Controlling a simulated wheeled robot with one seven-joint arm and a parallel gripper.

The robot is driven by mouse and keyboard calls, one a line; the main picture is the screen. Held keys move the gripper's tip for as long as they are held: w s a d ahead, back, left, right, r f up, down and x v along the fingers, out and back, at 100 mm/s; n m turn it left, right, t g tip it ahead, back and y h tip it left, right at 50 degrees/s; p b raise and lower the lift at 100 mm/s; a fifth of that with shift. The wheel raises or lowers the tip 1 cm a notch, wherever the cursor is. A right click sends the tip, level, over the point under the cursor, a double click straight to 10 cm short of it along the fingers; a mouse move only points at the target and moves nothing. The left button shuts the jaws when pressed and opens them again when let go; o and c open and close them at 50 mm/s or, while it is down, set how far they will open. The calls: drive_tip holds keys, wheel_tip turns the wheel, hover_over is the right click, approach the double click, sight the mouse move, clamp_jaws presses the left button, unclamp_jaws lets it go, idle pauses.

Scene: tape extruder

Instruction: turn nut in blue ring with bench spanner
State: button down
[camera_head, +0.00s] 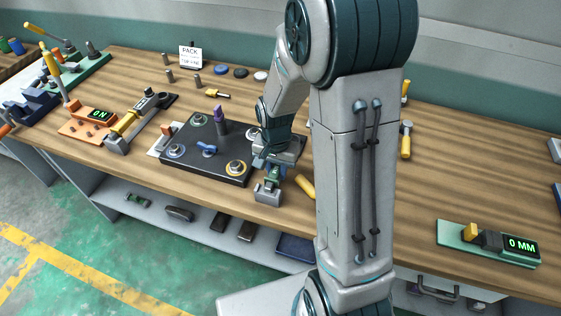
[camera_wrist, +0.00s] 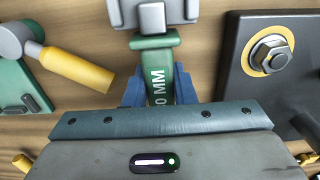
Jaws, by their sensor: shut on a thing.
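My gripper (camera_head: 271,166) is over the front edge of the bench, right of the dark plate. The spanner's grey head (camera_head: 267,193) points away from the fingers, toward the bench's front edge. The dark plate (camera_head: 205,178) carries nuts in coloured rings. A nut in a pale bluish ring (camera_head: 175,151) is at its left; another bluish one (camera_head: 199,119) is at the back. A yellow-ringed nut (camera_head: 237,167) is nearest; it shows in the wrist view (camera_wrist: 270,52).
A purple-topped post (camera_head: 219,120) and a small blue part (camera_head: 206,148) stand on the plate. A yellow handle (camera_head: 305,186) lies right of my gripper. A green gauge reading "0 MM" (camera_head: 488,242) is at right. My arm hides part of the bench.

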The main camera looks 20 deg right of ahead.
drive_tip(key=shift+r, duration=0.1)
drive_tip(key=shift+r+p, duration=2.9)
drive_tip(key=shift+r, duration=1.05)
